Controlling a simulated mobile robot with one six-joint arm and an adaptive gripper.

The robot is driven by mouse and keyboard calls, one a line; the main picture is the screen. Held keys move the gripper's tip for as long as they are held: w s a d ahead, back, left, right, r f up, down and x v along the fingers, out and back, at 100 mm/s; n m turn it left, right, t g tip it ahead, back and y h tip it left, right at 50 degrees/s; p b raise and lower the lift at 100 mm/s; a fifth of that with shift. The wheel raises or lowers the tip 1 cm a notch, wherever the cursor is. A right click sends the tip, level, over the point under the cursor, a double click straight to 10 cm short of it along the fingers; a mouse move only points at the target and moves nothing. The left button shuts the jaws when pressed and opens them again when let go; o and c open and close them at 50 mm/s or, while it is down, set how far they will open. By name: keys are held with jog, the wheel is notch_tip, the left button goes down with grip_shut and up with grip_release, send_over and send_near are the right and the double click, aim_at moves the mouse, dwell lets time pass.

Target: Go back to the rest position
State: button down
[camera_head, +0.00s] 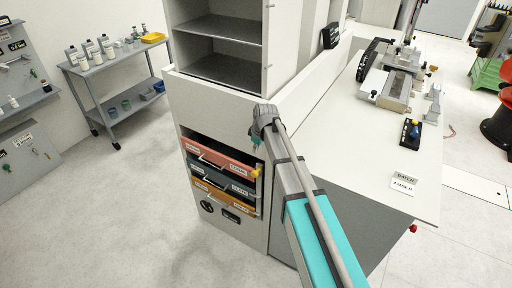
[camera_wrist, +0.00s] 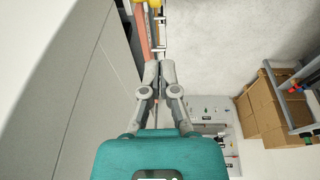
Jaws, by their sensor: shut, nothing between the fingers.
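My gripper (camera_wrist: 158,72) points away from the wrist camera, its two grey fingers shut against each other with nothing between them. In the head view my arm reaches up from the lower right, and its end hangs beside the front right edge of the cabinet (camera_head: 215,113). There my gripper is mostly hidden; only a small part shows below the wrist. The cabinet holds stacked drawers: a red one (camera_head: 215,153) on top, a dark blue one (camera_head: 218,178) and an orange one (camera_head: 215,199) below. In the wrist view the red drawer's edge (camera_wrist: 142,30) is just left of the fingertips.
A shelf cart (camera_head: 120,80) with bottles stands at the back left. Cardboard boxes (camera_wrist: 265,105) show in the wrist view. The floor (camera_head: 130,200) left of the cabinet is clear.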

jog(key=s+d+m+g+h, duration=0.1)
jog(key=s+d+m+h, duration=0.1)
jog(key=s+d+m, duration=1)
jog(key=s+d+f, duration=0.1)
jog(key=s+d, duration=0.6)
jog(key=s, duration=0.4)
jog(key=shift+g, duration=0.3)
